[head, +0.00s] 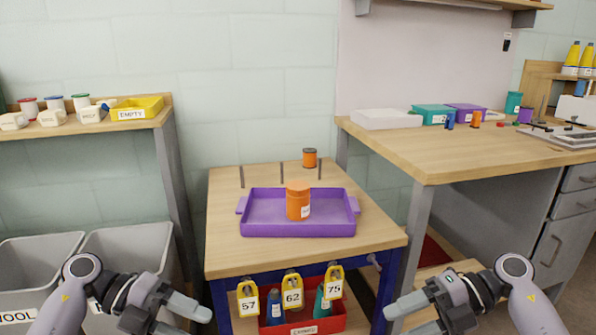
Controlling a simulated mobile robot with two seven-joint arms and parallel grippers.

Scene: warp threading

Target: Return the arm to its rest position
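My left gripper (194,322) is at the lower left of the head view, in front of the grey bins. Its fingers look spread, with nothing between them. My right gripper (402,318) is at the lower right, in front of the wooden table's right leg. Its fingers also look spread and empty. The lower parts of both grippers are cut off by the frame edge. Both are apart from the purple tray (250,228) on the small wooden table (225,262). An orange container (298,201) stands upright in the tray.
Three thin pegs stand behind the tray, with an orange spool (310,158) near the right one. Yellow numbered tags (292,291) hang at the table's front above a red bin (318,326). A workbench (440,160) stands right; a shelf (90,128) with a yellow tray (138,107) stands left.

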